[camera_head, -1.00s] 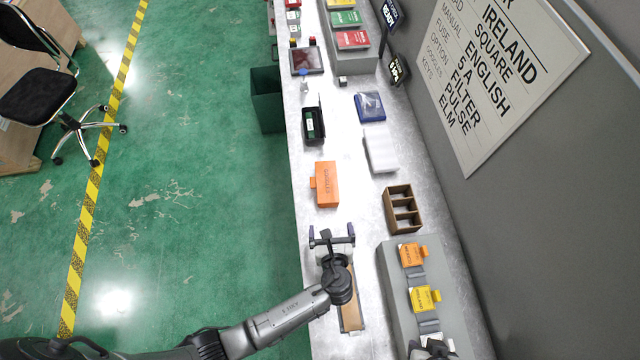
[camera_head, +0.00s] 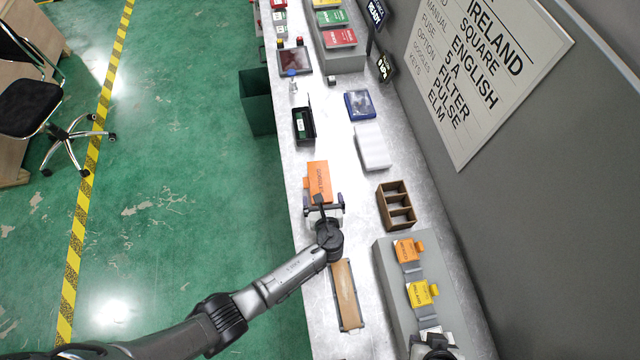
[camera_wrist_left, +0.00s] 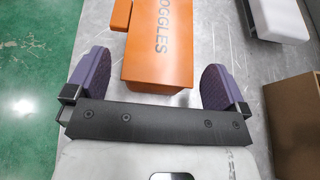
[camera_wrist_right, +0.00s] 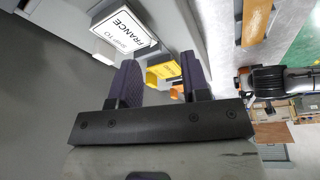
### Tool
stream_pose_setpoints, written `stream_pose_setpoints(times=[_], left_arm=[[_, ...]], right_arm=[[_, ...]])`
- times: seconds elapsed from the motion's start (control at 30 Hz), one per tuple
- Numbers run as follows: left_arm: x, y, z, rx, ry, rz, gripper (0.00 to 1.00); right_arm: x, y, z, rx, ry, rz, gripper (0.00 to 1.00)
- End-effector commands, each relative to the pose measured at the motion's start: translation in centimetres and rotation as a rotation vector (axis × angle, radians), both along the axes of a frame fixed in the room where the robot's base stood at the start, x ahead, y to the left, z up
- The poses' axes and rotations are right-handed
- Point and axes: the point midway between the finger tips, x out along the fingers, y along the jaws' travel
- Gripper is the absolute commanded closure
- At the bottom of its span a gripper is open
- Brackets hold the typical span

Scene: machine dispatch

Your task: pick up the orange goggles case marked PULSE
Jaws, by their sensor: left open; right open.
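The orange goggles case (camera_head: 318,176) lies on the long bench; its top reads GOGGLES, and I cannot make out PULSE on it. My left gripper (camera_head: 324,201) is open at the case's near end. In the left wrist view the orange case (camera_wrist_left: 160,55) shows between the two spread fingers of the left gripper (camera_wrist_left: 155,78), with a gap on each side. An orange tab sticks out at its left. My right gripper (camera_wrist_right: 160,78) is open and empty, near the grey stand at the bottom right of the head view.
A brown divided box (camera_head: 396,206) and a white block (camera_head: 372,147) stand right of the case. A black open case (camera_head: 303,126) lies beyond it. The grey stand (camera_head: 385,290) holds orange and yellow items. A brown tray (camera_head: 347,295) lies nearer on the bench.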

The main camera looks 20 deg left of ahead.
Motion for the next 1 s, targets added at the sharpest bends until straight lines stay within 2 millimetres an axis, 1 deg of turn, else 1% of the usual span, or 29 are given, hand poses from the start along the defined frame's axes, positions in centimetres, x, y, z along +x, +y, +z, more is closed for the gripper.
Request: stream_pose_setpoints(times=[0.03, 0.2, 0.47, 0.57, 1.0], left_arm=[[0.6, 0.2, -0.3, 0.001, -0.001, 0.000, 0.00], [1.5, 0.7, -0.7, 0.001, 0.001, 0.001, 0.00], [1.7, 0.8, -0.8, -0.001, 0.000, 0.000, 0.00], [1.7, 0.8, -0.8, -0.001, 0.000, 0.000, 0.08], [1.6, 0.8, -0.8, 0.000, 0.000, 0.000, 0.50]], right_arm=[[0.0, 0.0, -0.1, 0.000, -0.001, 0.000, 0.57], [0.0, 0.0, -0.2, 0.001, -0.001, -0.001, 0.57], [0.0, 0.2, -0.2, 0.007, -0.001, -0.004, 0.57], [0.0, 0.2, -0.2, 0.008, -0.001, -0.005, 0.57], [0.0, 0.2, -0.2, 0.008, 0.000, -0.005, 0.57]])
